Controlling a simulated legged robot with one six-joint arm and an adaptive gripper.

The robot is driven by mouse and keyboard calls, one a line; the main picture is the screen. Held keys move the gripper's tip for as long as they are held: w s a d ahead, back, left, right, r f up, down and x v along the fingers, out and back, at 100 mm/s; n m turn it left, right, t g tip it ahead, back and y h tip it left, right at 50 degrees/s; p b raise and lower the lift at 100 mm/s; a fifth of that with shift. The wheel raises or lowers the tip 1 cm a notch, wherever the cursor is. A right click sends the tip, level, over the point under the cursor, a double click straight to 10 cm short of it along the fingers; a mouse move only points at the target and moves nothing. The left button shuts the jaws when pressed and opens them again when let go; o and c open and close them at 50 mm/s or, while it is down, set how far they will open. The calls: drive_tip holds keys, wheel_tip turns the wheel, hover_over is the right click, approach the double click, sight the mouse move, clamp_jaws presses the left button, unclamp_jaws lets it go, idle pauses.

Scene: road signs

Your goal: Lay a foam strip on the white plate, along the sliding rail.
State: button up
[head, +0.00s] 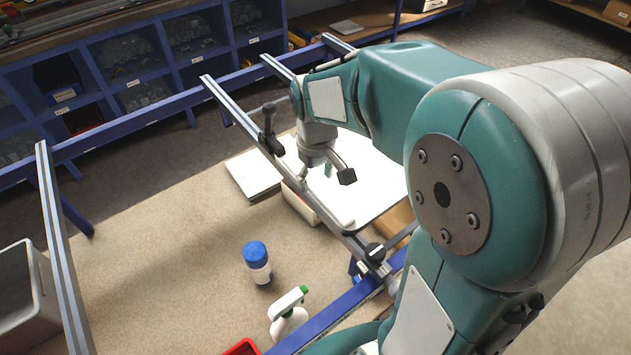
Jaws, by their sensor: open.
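The white plate (372,178) lies at the centre, partly hidden behind my arm. The grey metal sliding rail (232,112) runs diagonally along the plate's left edge, with dark clamps on it. My gripper (326,178) is open above the plate's left part, close to the rail. One dark finger pad shows clearly; the other finger is harder to make out. A pale strip (342,217) lies beside the rail at the plate's near left edge; I cannot tell whether it is foam. A small greenish piece shows near the fingers, too small to identify.
A pale block (300,204) sits below the rail. A white board (252,174) lies left of it. A blue-capped bottle (257,262), a spray bottle (288,316) and a red bin (243,348) stand nearer. A grey bin (24,295) is at left. The brown surface (165,255) has free room.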

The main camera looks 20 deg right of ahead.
sight(316, 186)
wheel_tip(316, 186, up, 10)
drive_tip(key=s+m+t, duration=0.3)
drive_tip(key=s+t, duration=0.2)
drive_tip(key=s, duration=0.9)
drive_tip(key=shift+f+m+t, duration=0.2)
drive_tip(key=shift+m+t, duration=0.1)
